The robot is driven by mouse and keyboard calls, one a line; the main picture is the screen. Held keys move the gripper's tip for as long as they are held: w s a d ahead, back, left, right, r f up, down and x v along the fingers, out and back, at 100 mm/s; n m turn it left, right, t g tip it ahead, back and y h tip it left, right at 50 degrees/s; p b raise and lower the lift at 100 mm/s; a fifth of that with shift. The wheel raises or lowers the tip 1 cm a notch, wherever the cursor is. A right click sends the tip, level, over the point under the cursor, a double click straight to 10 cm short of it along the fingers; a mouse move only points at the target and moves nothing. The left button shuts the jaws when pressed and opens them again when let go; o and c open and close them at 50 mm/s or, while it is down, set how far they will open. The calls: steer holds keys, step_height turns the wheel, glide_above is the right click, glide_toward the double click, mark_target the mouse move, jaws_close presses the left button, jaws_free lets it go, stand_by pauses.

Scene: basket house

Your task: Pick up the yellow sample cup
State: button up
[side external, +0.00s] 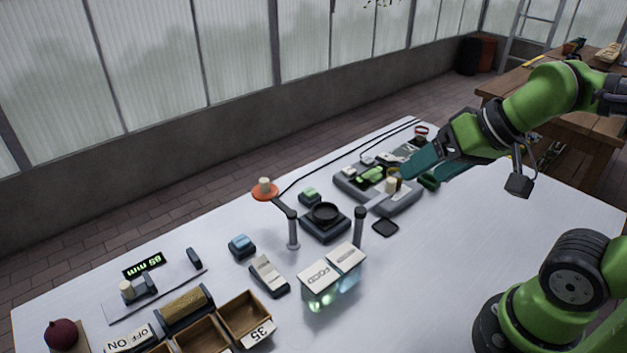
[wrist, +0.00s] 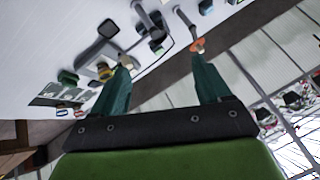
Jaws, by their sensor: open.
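A small yellow item (side external: 394,172), probably the yellow sample cup, stands on the grey instrument at the back right of the table. It is partly hidden behind a cream cylinder (side external: 391,186) and too small to make out clearly. In the wrist view a yellow patch (wrist: 104,70) shows just left of the left fingertip. My gripper (side external: 422,173) has teal fingers, spread apart and empty, above the right end of that instrument. In the wrist view the open gripper (wrist: 160,60) has nothing between its fingertips but background.
A black dish on a scale (side external: 325,214), posts, an orange disc (side external: 262,194), label cards (side external: 331,270) and wooden bins (side external: 244,315) crowd the middle and left. The table's right front is clear.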

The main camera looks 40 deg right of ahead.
steer(key=w+d+f+n+g+h, duration=0.25)
steer(key=w+d+n, duration=0.45)
steer(key=n, duration=0.9)
steer(key=w+d+f+n+g+h, duration=0.1)
steer(key=w+d+f+n+h, duration=0.15)
steer(key=w+d+n, duration=0.9)
steer(key=f+n, duration=0.1)
steer(key=f, duration=0.2)
steer(key=s+a+f+n, duration=0.1)
steer(key=f+n, duration=0.1)
steer(key=f, duration=0.2)
steer(key=a+f+n, duration=0.1)
steer(key=f, duration=0.2)
steer(key=shift+s+a+f, duration=0.15)
steer(key=shift+s+f, duration=0.1)
steer(key=shift+s, duration=0.1)
steer(key=shift+s+d+x, duration=0.1)
steer(key=shift+x, duration=0.85)
steer(key=shift+s+d+x, duration=0.1)
steer(key=shift+x, duration=0.8)
steer(key=shift+s+d+x, duration=0.1)
steer(key=shift+s+x, duration=0.05)
steer(key=shift+x, duration=0.8)
steer(key=c, duration=1)
